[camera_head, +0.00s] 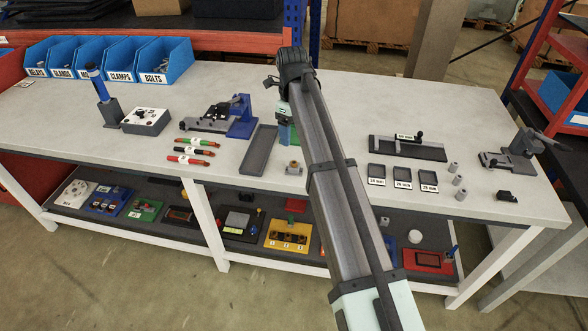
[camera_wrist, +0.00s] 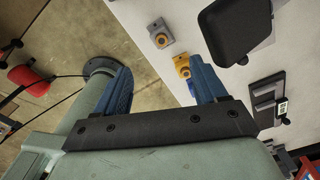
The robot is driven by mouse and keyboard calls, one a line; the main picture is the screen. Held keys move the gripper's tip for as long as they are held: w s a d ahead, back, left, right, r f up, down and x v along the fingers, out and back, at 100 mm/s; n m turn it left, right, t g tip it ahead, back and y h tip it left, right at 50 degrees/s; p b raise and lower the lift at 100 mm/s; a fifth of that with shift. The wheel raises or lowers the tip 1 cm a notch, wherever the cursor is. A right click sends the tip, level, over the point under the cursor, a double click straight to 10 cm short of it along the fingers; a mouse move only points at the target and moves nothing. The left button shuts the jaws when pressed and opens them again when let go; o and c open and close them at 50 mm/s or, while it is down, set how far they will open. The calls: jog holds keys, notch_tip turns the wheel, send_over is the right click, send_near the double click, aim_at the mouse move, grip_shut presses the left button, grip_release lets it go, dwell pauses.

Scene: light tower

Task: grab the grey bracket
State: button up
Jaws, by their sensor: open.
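A small grey bracket (camera_head: 290,171) with an orange-brown round part on it stands near the front edge of the bench, just left of my arm. In the wrist view, a grey block with an orange ring, which looks like the same bracket (camera_wrist: 157,25), lies beyond my fingers at the top middle. My gripper (camera_wrist: 160,82) is open, with its two blue fingers well apart and nothing between them. The bracket is apart from both fingers. In the head view my arm hides most of the gripper.
A dark tray (camera_head: 259,150) lies left of the bracket, with several coloured cylinders (camera_head: 190,151) further left. A grey and blue fixture (camera_head: 240,117) stands behind them. A yellow and blue piece (camera_wrist: 182,66) shows near the right finger. Small black trays (camera_head: 402,178) lie right of my arm.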

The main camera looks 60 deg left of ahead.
aim_at(294, 162)
notch_tip(294, 162, down, 14)
jog(key=shift+w+d+r, duration=0.1)
jog(key=shift+w+r, duration=0.05)
jog(key=shift+r, duration=0.1)
dwell(0.6)
jog(key=shift+c, duration=0.3)
